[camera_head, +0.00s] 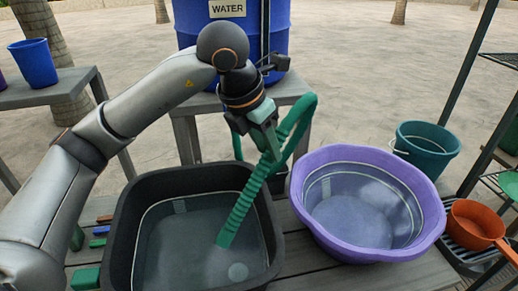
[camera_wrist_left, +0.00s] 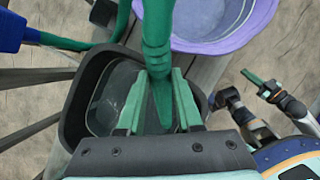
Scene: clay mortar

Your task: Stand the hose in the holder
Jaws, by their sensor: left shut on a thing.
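The green ribbed hose (camera_head: 246,200) hangs from my left gripper (camera_head: 268,143), which is shut on it. It bends over at the upper right of the gripper, and its lower length slants down over the black basin (camera_head: 120,235). In the left wrist view the hose (camera_wrist_left: 157,40) runs between the green fingers of my left gripper (camera_wrist_left: 158,78). I cannot clearly make out a holder; a dark container (camera_head: 279,182) behind the two basins is mostly hidden. My right gripper (camera_wrist_left: 260,83) shows small in the left wrist view; its opening is unclear.
A purple basin (camera_head: 433,222) stands right of the black one on the slatted table. A blue water barrel (camera_head: 190,20) is behind. A teal bucket (camera_head: 427,150), an orange pot (camera_head: 475,222) and a rack are at right. Small coloured blocks (camera_head: 98,243) lie left of the black basin.

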